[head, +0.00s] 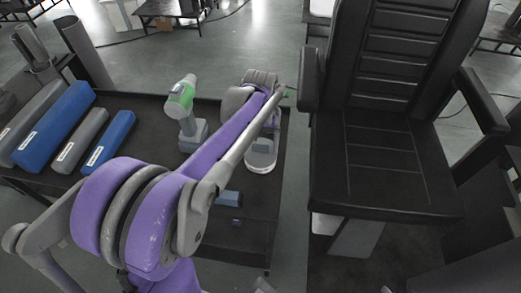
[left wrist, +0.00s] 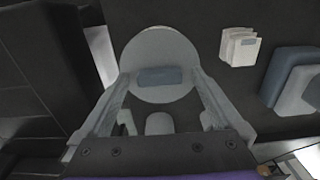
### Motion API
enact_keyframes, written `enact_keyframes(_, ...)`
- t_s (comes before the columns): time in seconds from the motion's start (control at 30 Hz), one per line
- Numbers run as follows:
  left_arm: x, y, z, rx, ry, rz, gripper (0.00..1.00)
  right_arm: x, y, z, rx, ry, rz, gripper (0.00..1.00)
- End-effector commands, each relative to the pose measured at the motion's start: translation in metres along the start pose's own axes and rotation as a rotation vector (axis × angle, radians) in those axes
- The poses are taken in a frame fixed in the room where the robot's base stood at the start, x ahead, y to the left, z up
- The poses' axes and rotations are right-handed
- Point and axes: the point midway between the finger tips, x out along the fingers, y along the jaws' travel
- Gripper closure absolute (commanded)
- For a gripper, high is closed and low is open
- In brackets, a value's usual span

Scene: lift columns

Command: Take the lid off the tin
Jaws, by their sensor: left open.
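The tin's lid (left wrist: 160,42) shows in the left wrist view as a round pale grey disc with a blue-grey rectangular knob (left wrist: 160,77) on it. My left gripper (left wrist: 161,86) is open. Its two fingers reach toward the disc, one on each side of the knob, and I see a gap between each finger and the knob. The tin's side is largely hidden. My right gripper is not in view.
A green and grey drill (head: 182,108) stands left of my arm on the dark table (head: 140,148). Several blue and grey blocks (head: 108,138) lie farther left. A small blue block (head: 229,197) lies nearer. A black chair (head: 375,160) stands close on the right.

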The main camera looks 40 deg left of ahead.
Motion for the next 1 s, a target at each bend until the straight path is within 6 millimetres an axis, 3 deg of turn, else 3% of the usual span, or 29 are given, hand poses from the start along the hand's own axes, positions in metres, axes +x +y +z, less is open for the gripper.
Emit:
enact_keyframes(0.17,0.0,0.0,0.0,0.0,0.0,0.0,0.0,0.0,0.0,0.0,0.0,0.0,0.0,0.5)
enact_keyframes(0.67,0.0,0.0,0.0,0.0,0.0,0.0,0.86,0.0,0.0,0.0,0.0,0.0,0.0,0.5)
enact_keyframes(0.87,-0.001,0.0,0.0,0.0,0.0,0.0,0.86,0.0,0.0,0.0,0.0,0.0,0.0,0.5)
enact_keyframes(1.0,-0.013,0.0,0.0,0.0,0.0,0.0,0.86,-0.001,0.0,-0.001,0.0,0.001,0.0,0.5)
